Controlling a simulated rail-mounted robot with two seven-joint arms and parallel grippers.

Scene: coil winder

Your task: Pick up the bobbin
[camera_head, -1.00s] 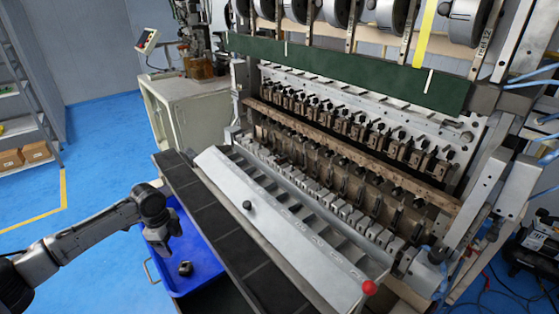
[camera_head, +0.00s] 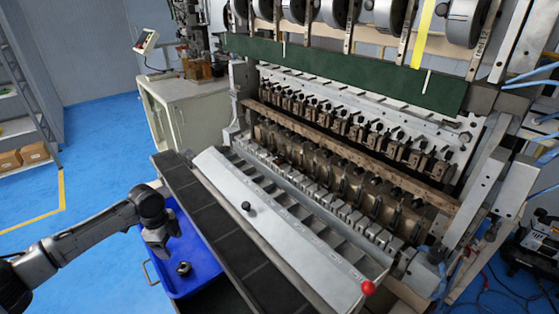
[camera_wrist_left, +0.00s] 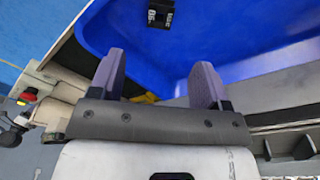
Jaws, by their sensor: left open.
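The bobbin (camera_head: 183,268) is a small dark piece lying in the blue bin (camera_head: 202,262). In the left wrist view the bobbin (camera_wrist_left: 160,14) shows at the top edge, partly cut off, against the bin's blue inside (camera_wrist_left: 215,40). My left gripper (camera_head: 164,254) hangs over the bin, just above and left of the bobbin in the head view. Its two purple-grey fingers (camera_wrist_left: 157,72) are spread with nothing between them, and the bobbin lies beyond the tips, apart from them. My right gripper is not in view.
A rail of dark square plates (camera_head: 210,215) borders the bin on the right. Beyond it stand the pale sloping panel with a black knob (camera_head: 246,206) and a red ball (camera_head: 367,287), and the winding machine. Blue floor (camera_head: 90,180) is clear at left.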

